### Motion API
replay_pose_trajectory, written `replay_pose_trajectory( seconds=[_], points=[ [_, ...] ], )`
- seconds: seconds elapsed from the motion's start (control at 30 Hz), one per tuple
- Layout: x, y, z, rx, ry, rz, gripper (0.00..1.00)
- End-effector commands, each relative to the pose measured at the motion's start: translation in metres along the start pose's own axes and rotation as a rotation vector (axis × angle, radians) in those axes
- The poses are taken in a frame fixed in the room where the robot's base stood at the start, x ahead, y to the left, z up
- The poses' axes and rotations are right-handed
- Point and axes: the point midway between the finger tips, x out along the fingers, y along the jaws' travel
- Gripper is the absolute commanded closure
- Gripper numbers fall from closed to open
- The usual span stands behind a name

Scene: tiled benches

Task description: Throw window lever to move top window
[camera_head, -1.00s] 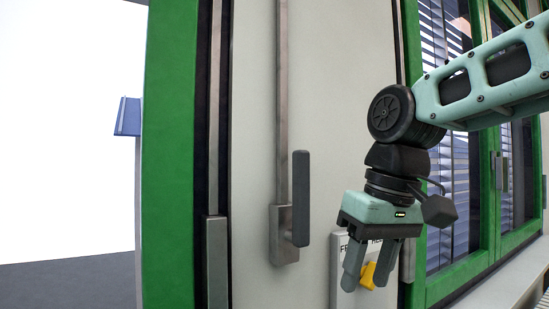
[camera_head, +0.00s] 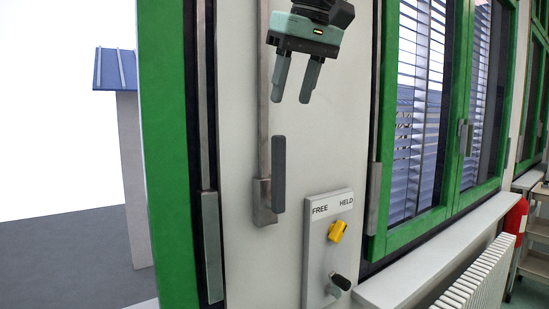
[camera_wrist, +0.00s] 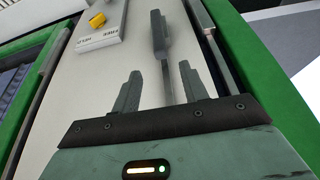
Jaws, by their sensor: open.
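The window lever (camera_head: 279,174) is a dark grey upright handle on a metal bracket, joined to a vertical rod on the pale wall panel. My gripper (camera_head: 293,96) is above the lever and a little to its right in the head view, fingers pointing down, open and empty. In the wrist view the lever (camera_wrist: 159,37) shows beyond and between the spread fingertips of my gripper (camera_wrist: 160,82). I see no contact with it. The top window itself is not in view.
A switch plate (camera_head: 313,255) marked FREE and HELD carries a yellow knob (camera_head: 337,231) and a dark knob (camera_head: 340,282), right of and below the lever. Green-framed windows (camera_head: 381,130) with blinds stand right. A radiator (camera_head: 480,280) and red extinguisher (camera_head: 515,218) are at lower right.

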Motion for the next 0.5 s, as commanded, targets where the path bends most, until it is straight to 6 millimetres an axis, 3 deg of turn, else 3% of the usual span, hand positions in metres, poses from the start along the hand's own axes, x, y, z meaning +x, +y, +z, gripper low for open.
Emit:
replay_pose_trajectory(
  seconds=[0.5],
  points=[
    [0.104, -0.001, 0.001, -0.001, -0.003, -0.001, 0.56]
  ],
)
